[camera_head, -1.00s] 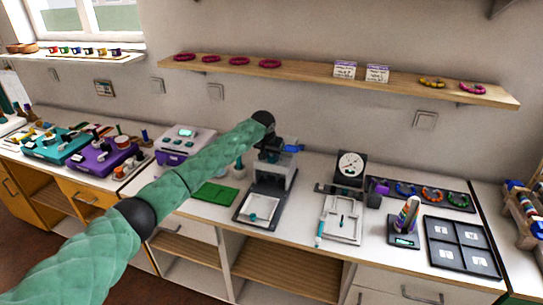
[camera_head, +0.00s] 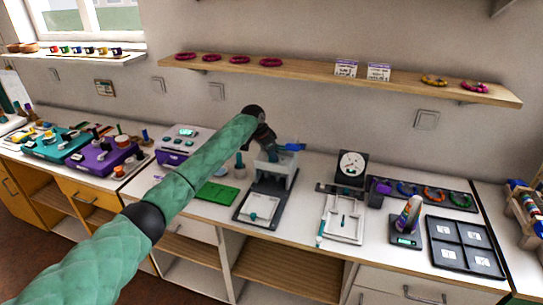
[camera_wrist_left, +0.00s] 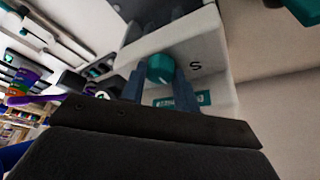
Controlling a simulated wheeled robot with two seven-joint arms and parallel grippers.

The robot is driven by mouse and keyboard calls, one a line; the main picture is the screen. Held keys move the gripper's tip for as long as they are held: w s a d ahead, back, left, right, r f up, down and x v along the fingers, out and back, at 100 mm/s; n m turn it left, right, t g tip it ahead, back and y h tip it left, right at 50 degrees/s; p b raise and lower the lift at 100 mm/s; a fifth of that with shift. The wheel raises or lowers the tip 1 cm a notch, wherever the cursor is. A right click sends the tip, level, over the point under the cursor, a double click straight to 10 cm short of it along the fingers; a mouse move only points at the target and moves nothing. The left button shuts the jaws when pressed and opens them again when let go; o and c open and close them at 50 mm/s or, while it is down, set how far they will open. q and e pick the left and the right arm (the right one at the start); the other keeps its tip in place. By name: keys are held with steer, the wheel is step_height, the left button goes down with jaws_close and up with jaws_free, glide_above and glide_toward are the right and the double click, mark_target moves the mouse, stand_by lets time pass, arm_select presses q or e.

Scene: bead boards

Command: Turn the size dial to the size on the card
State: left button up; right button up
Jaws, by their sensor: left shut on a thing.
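The size dial (camera_wrist_left: 160,68) is a teal knob on a pale grey device, with a letter S printed to its right in the left wrist view. My left gripper (camera_wrist_left: 158,78) is shut on the dial, one dark finger on each side. Which way the dial points cannot be told. In the head view the left gripper (camera_head: 264,137) is at the upper part of the grey device (camera_head: 276,170), and the dial is hidden there. Two white cards, one (camera_head: 345,69) and another (camera_head: 378,72), stand on the shelf; their print is too small to read. My right gripper is not in view.
A teal label (camera_wrist_left: 183,102) is on the device below the dial. A blue part (camera_head: 290,147) sticks out at the device's right. A round gauge (camera_head: 351,165) and a black tray (camera_head: 463,247) stand further right. A green mat (camera_head: 215,194) lies left, beside a purple machine (camera_head: 183,143).

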arm_select(q)
steer(key=o, duration=0.8)
steer(key=shift+c, duration=0.2)
steer(key=shift+o, duration=1.1)
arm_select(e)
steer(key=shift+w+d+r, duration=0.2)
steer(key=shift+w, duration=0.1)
arm_select(q)
steer(key=shift+a+r+b, duration=0.2)
steer(key=shift+r+b, duration=0.1)
steer(key=shift+r, duration=0.15)
steer(key=b+v, duration=0.1)
steer(key=v, duration=0.4)
steer(key=shift+s+a+r+b, duration=0.1)
steer(key=shift+r+b, duration=0.15)
steer(key=shift+b, duration=0.15)
steer(key=shift+s+a+r, duration=0.1)
steer(key=shift+a+r, duration=0.1)
steer(key=shift+r, duration=0.4)
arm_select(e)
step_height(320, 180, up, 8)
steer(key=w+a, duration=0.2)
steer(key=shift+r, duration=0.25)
